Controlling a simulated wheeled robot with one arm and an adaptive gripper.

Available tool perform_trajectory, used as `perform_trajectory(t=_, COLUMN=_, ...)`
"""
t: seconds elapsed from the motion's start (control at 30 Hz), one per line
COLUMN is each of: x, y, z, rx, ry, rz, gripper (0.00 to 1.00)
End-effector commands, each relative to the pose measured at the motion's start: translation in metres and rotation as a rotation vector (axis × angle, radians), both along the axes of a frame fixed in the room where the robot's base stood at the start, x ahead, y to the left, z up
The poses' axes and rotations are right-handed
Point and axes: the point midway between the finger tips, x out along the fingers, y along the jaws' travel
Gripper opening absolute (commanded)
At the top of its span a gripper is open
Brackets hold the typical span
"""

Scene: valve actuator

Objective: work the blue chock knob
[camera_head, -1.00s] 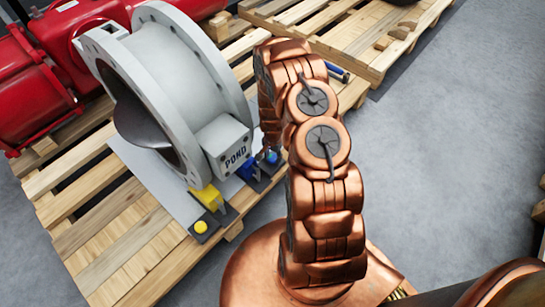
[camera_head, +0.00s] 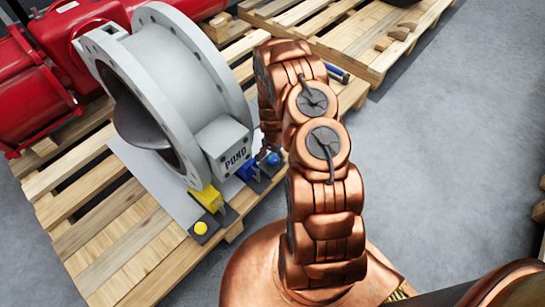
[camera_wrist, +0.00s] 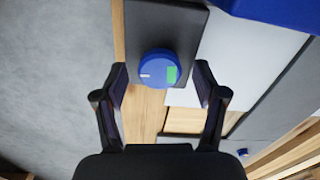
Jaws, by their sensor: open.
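The blue chock knob (camera_wrist: 159,68) is a round blue knob with a white mark and a green patch on its top. It sits on a dark plate (camera_wrist: 150,25) in the wrist view. My gripper (camera_wrist: 161,80) is open, with one fingertip on each side of the knob and a gap visible on both sides. In the head view the knob (camera_head: 273,158) shows as a small blue spot beside my arm, at the right end of the row under the valve. My gripper is mostly hidden behind my arm there.
The grey valve body (camera_head: 190,75) marked POND stands on a wooden pallet (camera_head: 110,250). A yellow chock (camera_head: 207,197) with a yellow knob (camera_head: 200,228) and a blue chock (camera_head: 246,170) are near its base. Red machinery (camera_head: 35,90) stands at the left. Grey floor is clear at the right.

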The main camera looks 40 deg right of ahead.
Motion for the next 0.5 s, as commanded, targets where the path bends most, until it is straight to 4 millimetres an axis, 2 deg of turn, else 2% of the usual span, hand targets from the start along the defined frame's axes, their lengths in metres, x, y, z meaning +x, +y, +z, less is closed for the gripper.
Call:
perform_trajectory(t=0.27, x=0.000, y=0.000, z=0.013, rx=-0.001, ry=0.000, rz=0.000, gripper=0.71)
perform_trajectory(t=0.5, x=0.000, y=0.000, z=0.044, rx=-0.002, ry=-0.001, rz=0.000, gripper=0.71)
